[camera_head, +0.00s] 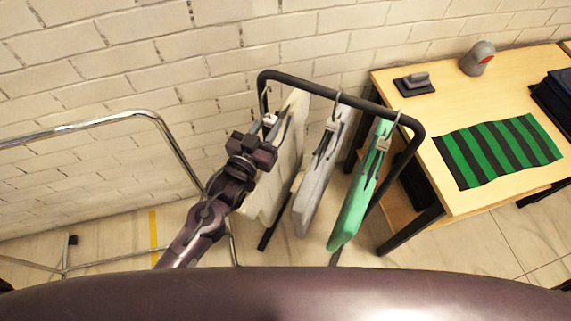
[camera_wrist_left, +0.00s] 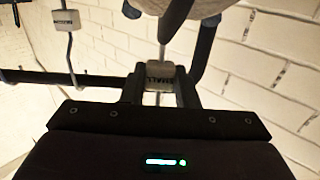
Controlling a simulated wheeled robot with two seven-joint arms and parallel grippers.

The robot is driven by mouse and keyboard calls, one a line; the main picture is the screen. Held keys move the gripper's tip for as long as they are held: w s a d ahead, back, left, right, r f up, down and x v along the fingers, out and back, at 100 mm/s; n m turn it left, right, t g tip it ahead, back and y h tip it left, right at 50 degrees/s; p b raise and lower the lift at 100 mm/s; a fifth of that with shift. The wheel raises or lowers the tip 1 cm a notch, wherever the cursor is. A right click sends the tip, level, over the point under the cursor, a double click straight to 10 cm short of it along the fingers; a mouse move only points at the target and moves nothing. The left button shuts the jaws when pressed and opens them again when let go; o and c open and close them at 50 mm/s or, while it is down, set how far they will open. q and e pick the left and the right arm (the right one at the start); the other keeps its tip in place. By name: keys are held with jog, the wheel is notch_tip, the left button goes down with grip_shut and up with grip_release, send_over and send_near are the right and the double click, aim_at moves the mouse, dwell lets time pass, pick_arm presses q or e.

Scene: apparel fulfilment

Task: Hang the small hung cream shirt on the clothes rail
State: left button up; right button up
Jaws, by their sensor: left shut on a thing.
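The cream shirt (camera_head: 287,170) hangs upright on a dark hanger near the left end of the black clothes rail (camera_head: 330,95). My left gripper (camera_head: 268,140) is shut on the hanger's small white block (camera_wrist_left: 160,76), which reads SMALL in the left wrist view. The hanger's hook reaches up by the rail's left corner; I cannot tell whether it rests on the bar. The cream shirt also shows at the top of the left wrist view (camera_wrist_left: 185,5). My arm hides part of the shirt's left side. My right gripper is not in view.
A grey garment (camera_head: 318,185) and a green garment (camera_head: 358,190) hang further right on the rail. A chrome rack (camera_head: 90,122) stands at the left. A wooden table (camera_head: 480,100) at the right bears a striped cloth (camera_head: 498,151) and a grey device (camera_head: 478,60). A brick wall is behind.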

pick_arm(q)
jog(key=v, duration=0.2)
jog(key=p+v, duration=0.1)
jog(key=v, duration=0.2)
jog(key=p+v, duration=0.1)
jog(key=v, duration=0.1)
jog(key=shift+s+a+r, duration=0.15)
jog(key=shift+r, duration=0.1)
jog(key=v, duration=1.7)
jog(key=shift+s, duration=0.15)
